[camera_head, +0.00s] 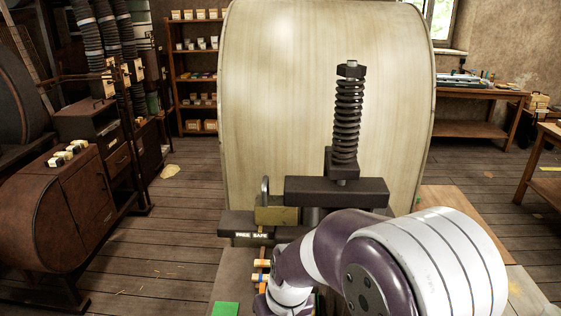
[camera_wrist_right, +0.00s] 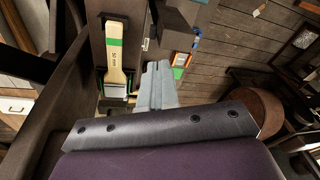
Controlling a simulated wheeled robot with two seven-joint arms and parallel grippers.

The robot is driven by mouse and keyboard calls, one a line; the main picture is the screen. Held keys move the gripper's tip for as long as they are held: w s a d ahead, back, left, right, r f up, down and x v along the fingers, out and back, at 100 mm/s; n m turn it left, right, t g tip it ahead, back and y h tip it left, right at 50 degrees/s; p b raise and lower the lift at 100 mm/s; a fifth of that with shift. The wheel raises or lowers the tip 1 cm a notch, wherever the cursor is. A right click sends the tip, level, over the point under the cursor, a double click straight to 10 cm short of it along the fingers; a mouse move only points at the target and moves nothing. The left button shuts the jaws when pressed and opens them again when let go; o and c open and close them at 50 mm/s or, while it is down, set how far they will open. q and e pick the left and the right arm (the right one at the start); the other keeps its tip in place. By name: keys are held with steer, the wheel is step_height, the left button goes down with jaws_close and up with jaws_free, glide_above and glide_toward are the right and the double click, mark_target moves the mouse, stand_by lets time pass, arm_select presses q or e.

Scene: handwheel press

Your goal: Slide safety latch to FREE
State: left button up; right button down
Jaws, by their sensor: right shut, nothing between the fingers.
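The safety latch (camera_head: 284,215) is a brass-coloured block with a grey upright loop. It sits on a dark bar (camera_head: 232,224) above a label strip reading FREE SAFE (camera_head: 250,235), nearer the SAFE end, with FREE to its left. My right arm covers the area just right of and below it in the head view. The right gripper is hidden there. I cannot make out the latch in that view. My left gripper is not in view.
A large cream rounded body (camera_head: 280,90) stands behind the latch. A black coil spring (camera_head: 348,115) rises from a dark crossbar (camera_head: 335,192) right of the latch. A green patch (camera_head: 225,309) lies at the front. Floor is open at left, before a brown cabinet (camera_head: 75,205).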

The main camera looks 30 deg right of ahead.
steer(key=w+d+r+m+t+y+p, duration=0.1)
steer(key=w+d+r+t+p, duration=0.2)
steer(key=r, duration=0.7)
steer(key=w+d+r+m+t+p, duration=0.15)
steer(key=d+r+p, duration=0.3)
steer(key=r, duration=0.65)
steer(key=w+d+r+m+t+y+p, duration=0.1)
steer(key=w+d+r+p, duration=0.3)
steer(key=r, duration=0.6)
steer(key=b, duration=0.2)
glide_above(280, 204)
steer(key=s, duration=0.2)
steer(key=f, duration=0.4)
steer(key=shift+s+d+f, duration=0.15)
steer(key=shift+d+f, duration=0.1)
steer(key=shift+d, duration=0.05)
steer(key=x, duration=0.2)
steer(key=shift+w+f, duration=0.25)
steer(key=shift+f, duration=0.05)
steer(key=shift+w+f+p, duration=0.25)
steer(key=shift+f+p, duration=0.1)
steer(key=shift+f, duration=0.1)
steer(key=shift+a, duration=0.1)
